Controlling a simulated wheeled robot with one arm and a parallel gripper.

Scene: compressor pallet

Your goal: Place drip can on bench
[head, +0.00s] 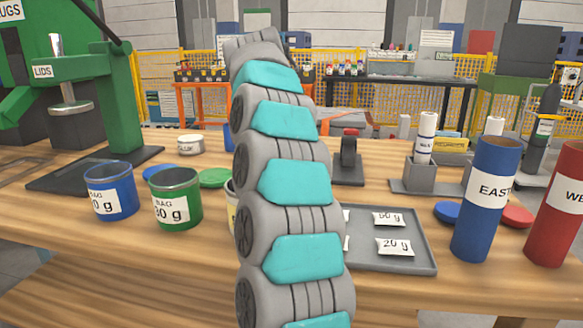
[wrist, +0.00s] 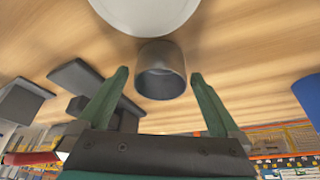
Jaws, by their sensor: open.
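In the wrist view, a small grey open-ended can (wrist: 161,78), perhaps the drip can, is on the wooden bench top (wrist: 235,50). My gripper (wrist: 160,78) is open, its two green fingers pointing toward the can. The can appears between and slightly beyond the fingertips, with a gap on each side. I cannot tell whether it touches anything. In the head view, the wooden bench (head: 385,183) spans the picture. My grey and teal arm hides my gripper there, and I do not see the grey can.
A white round object (wrist: 150,8) is close to the can in the wrist view. In the head view, blue (head: 112,192) and green (head: 175,198) cans stand left of my arm. A grey tray with packets (head: 420,257) and blue (head: 485,200) and red (head: 562,205) tubes are right.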

